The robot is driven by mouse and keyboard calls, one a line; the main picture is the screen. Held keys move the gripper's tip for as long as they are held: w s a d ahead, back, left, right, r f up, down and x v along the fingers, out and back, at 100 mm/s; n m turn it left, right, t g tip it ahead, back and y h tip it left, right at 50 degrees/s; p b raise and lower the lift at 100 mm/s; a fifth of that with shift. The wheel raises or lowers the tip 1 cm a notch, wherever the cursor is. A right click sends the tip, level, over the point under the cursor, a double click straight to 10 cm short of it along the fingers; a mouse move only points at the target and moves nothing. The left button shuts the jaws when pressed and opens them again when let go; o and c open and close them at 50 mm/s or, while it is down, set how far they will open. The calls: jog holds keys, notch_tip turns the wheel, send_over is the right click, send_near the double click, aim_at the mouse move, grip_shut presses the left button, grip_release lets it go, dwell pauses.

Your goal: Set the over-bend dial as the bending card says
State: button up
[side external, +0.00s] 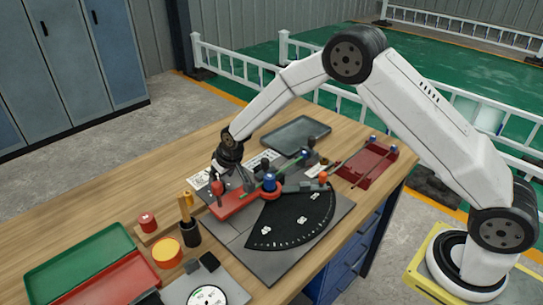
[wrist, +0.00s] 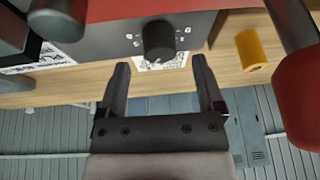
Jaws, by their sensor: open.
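The over-bend dial (wrist: 158,40) is a black knob on a dark panel with small white marks, on the side of the red bender, in the wrist view. Which mark it points to is too small to tell. My gripper (wrist: 160,70) is open and empty, its two fingers either side of the dial's line and apart from the knob. In the side view my gripper (side external: 236,178) is at the back of the red bender (side external: 236,202), hiding the dial. White printed sheets (side external: 263,159) lie behind the bender; which is the bending card is unclear, and their print is unreadable.
A red ball handle (side external: 217,187) stands close to my gripper and looms at the right in the wrist view (wrist: 300,95). A yellow cylinder (wrist: 252,50) is near the dial. A black fan-shaped plate (side external: 292,217), grey tray (side external: 296,132) and red rack (side external: 366,164) lie around.

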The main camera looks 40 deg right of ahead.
jog(key=shift+x, duration=1.35)
grip_shut()
